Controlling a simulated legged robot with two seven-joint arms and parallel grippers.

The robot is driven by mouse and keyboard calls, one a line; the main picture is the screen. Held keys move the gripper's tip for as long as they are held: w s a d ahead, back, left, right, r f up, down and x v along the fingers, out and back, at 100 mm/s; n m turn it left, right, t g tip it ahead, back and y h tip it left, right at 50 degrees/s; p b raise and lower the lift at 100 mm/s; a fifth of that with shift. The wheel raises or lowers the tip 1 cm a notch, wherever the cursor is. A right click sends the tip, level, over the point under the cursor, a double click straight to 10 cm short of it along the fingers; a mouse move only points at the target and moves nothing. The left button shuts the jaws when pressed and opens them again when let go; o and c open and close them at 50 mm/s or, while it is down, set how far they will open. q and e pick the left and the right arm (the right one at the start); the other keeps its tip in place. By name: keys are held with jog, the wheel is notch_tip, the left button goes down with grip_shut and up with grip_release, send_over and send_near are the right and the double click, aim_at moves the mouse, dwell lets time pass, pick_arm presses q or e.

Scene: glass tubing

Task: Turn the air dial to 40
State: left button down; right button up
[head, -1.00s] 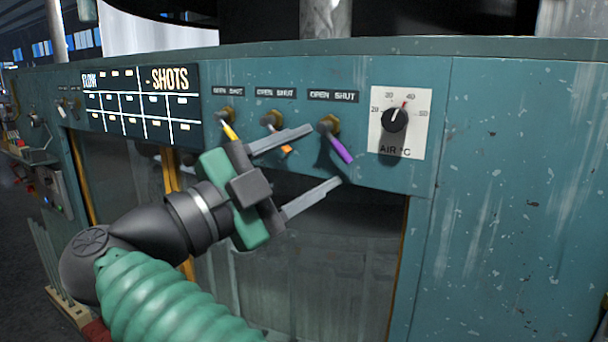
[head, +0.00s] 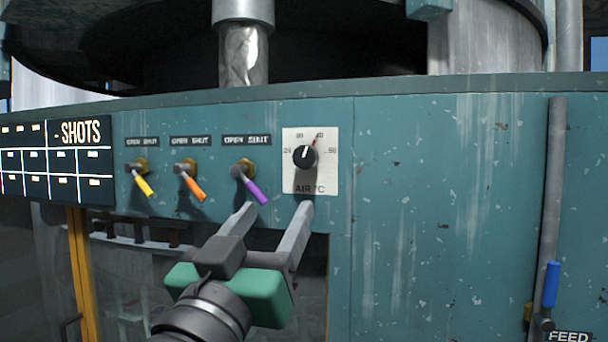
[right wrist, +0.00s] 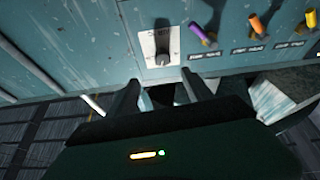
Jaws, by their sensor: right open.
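The air dial (head: 305,157) is a black round knob on a white plate marked AIR °C, on the teal panel. Its white pointer line points roughly upward; a red mark is beside the 40. The exact reading is too small to tell. My right gripper (head: 278,210) is open and empty, its fingertips just below the plate and the purple-handled valve. In the right wrist view the dial (right wrist: 163,45) is ahead of the open fingers (right wrist: 158,88), apart from them. My left gripper is not in view.
Valves with yellow (head: 144,184), orange (head: 192,187) and purple (head: 253,188) handles stick out left of the dial. A SHOTS board (head: 60,160) is farther left. Bare panel (head: 430,200) lies to the right, then a pipe with a blue handle (head: 551,284).

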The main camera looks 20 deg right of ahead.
aim_at(304, 163)
jog(key=p+x, duration=0.2)
jog(key=x, duration=0.3)
jog(key=p+x, duration=0.2)
jog(key=x, duration=0.3)
jog(key=p+x, duration=0.2)
jog(key=x, duration=0.3)
jog(key=shift+w+a+r, duration=0.1)
jog(key=shift+w+a, duration=0.05)
jog(key=shift+a, duration=0.25)
jog(key=shift+w+d, duration=0.3)
jog(key=shift+d, duration=0.05)
jog(key=shift+c, duration=0.5)
